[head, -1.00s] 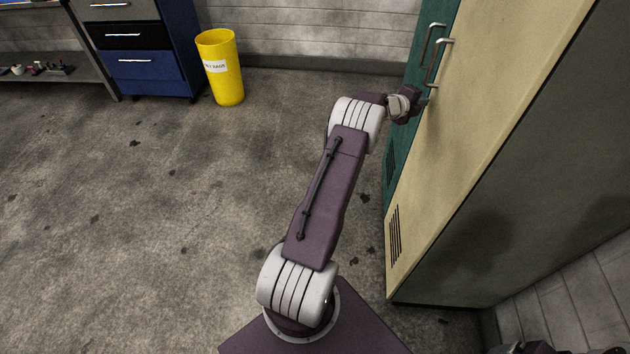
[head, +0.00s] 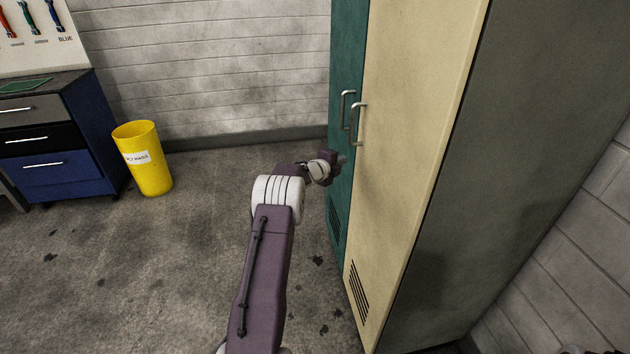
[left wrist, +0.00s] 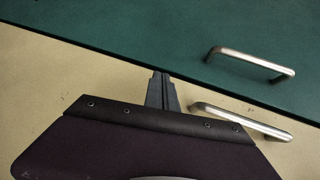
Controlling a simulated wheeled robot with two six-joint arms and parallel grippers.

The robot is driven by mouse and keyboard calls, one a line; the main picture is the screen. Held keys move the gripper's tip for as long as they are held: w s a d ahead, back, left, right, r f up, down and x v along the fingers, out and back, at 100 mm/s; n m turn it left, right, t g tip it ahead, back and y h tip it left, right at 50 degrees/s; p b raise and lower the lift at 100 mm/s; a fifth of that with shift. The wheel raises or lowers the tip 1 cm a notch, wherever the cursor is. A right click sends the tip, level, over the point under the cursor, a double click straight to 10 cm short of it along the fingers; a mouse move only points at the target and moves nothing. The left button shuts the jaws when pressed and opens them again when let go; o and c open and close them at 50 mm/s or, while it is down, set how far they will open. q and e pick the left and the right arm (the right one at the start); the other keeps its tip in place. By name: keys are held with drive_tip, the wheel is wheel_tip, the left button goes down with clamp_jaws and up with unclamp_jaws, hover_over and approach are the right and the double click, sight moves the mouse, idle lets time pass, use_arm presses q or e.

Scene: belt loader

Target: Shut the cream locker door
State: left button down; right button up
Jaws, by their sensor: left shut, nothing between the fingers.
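The cream locker door (head: 410,120) stands at the right of the head view, beside a teal door (head: 346,60). It looks about level with the teal door, with a thin dark seam between them in the left wrist view. Its metal handle (head: 358,125) is near that seam and also shows in the left wrist view (left wrist: 240,120). My left gripper (head: 342,159) is shut and empty, just below the handles. In the left wrist view its fingertips (left wrist: 161,76) are at the seam, in front of the cream door; contact cannot be told. My right gripper is not in view.
The teal door has its own handle (head: 345,108) close by. A yellow bin (head: 146,170) and a blue drawer cabinet (head: 60,165) stand at the left by the wall. The floor (head: 140,270) between them and the locker is clear.

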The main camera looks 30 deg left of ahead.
use_arm(q)
drive_tip(key=s+a+r, duration=0.3)
drive_tip(key=s+a, duration=0.4)
drive_tip(key=s+d+r+n+g+y+p, duration=0.25)
drive_tip(key=s+d+n+g+p, duration=0.2)
drive_tip(key=d+n, duration=0.6)
drive_tip(key=s+d+f+n+g+p, duration=0.1)
drive_tip(key=s+d+n+g, duration=0.1)
drive_tip(key=s+d, duration=0.4)
drive_tip(key=s+d+f+n+g+h+p, duration=0.1)
drive_tip(key=s+d, duration=0.6)
drive_tip(key=s, duration=0.8)
drive_tip(key=s+d+f+n+g+h+p, duration=0.1)
drive_tip(key=s+d+n+g, duration=0.4)
drive_tip(key=s, duration=0.6)
drive_tip(key=shift+d+f+g+p, duration=0.45)
drive_tip(key=shift+d+f, duration=0.35)
drive_tip(key=shift+d, duration=0.35)
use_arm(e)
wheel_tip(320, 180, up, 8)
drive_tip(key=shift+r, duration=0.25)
use_arm(q)
drive_tip(key=shift+w+h, duration=0.1)
drive_tip(key=shift+h, duration=0.15)
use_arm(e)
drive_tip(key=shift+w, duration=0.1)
